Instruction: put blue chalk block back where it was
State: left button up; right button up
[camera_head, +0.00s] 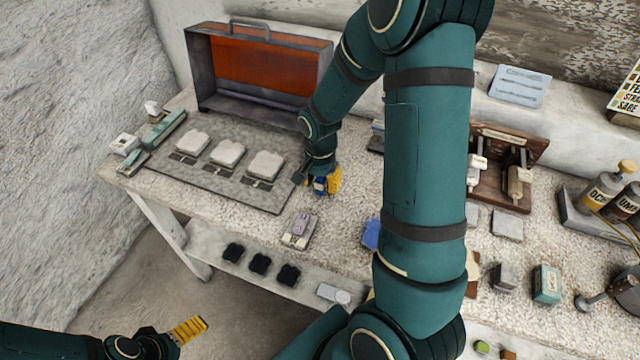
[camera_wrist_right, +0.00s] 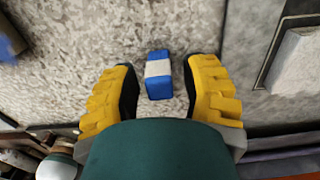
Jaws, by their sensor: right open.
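The blue chalk block (camera_wrist_right: 158,75) is blue with a white band and lies on the speckled tabletop in the right wrist view. My right gripper (camera_wrist_right: 163,85) is open, with one yellow finger to each side of the block and gaps showing. In the head view my right gripper (camera_head: 327,184) is low over the table beside the grey mat, and a bit of blue and white shows at its fingers. My left gripper (camera_head: 188,330) is at the lower left, away from the table; its finger gap is not clear.
A grey mat (camera_head: 215,190) with several white blocks (camera_head: 228,153) lies left of the right gripper. An open orange-lined case (camera_head: 255,62) stands behind. Another blue item (camera_head: 371,233) is partly hidden by my right arm. A small grey device (camera_head: 299,231) sits near the front edge.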

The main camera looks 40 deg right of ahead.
aim_at(320, 179)
notch_tip(320, 179, up, 10)
jog(key=shift+r+p, duration=0.2)
jog(key=shift+p, duration=0.85)
pick_arm(q)
jog(key=shift+w+r, duration=0.15)
jog(key=shift+r, duration=0.45)
jog(key=shift+w+r, duration=0.15)
jog(key=shift+r, duration=0.4)
jog(key=shift+a, duration=0.1)
